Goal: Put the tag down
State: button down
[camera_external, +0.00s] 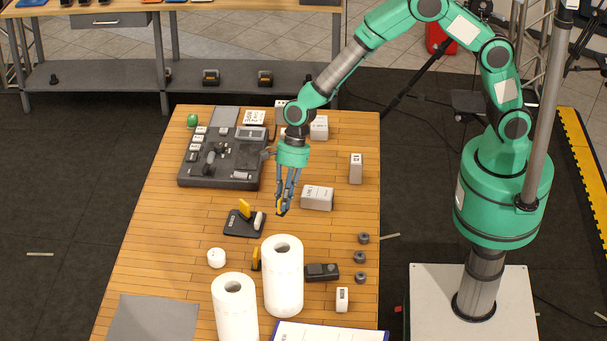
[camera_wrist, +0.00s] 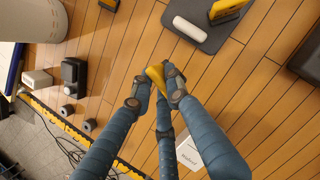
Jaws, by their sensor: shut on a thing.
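My gripper (camera_external: 281,207) hangs over the middle of the wooden table, fingers pointing down. It is shut on a small yellow tag, which shows between the fingertips in the wrist view (camera_wrist: 155,73). The fingers partly cover the tag, and it appears held above the table top. Left of my gripper lies a dark pad (camera_external: 238,228) with a yellow upright piece (camera_external: 244,208) and a white rounded piece (camera_external: 259,220) on it. The pad also shows at the top of the wrist view (camera_wrist: 212,40). Another yellow and black piece (camera_external: 256,258) stands nearer the front.
A white box (camera_external: 317,198) stands close right of my gripper. Two tall white rolls (camera_external: 283,280) (camera_external: 234,310) stand toward the front. A white round container (camera_external: 216,258), a black device (camera_external: 322,272) and small dark knobs (camera_external: 360,257) are nearby.

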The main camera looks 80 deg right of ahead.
jog(key=w+a, duration=0.1)
jog(key=w, duration=0.3)
jog(key=w+a, duration=0.1)
jog(key=w, duration=0.2)
jog(key=w+a+f, duration=0.1)
jog(key=w, duration=0.3)
jog(key=shift+w+a, duration=0.25)
jog(key=shift+w, duration=0.1)
jog(key=shift+f, duration=0.1)
jog(key=shift+f, duration=1.75)
jog(key=shift+f, duration=0.1)
jog(key=c, duration=2)
grip_release()
jog(key=v, duration=1.2)
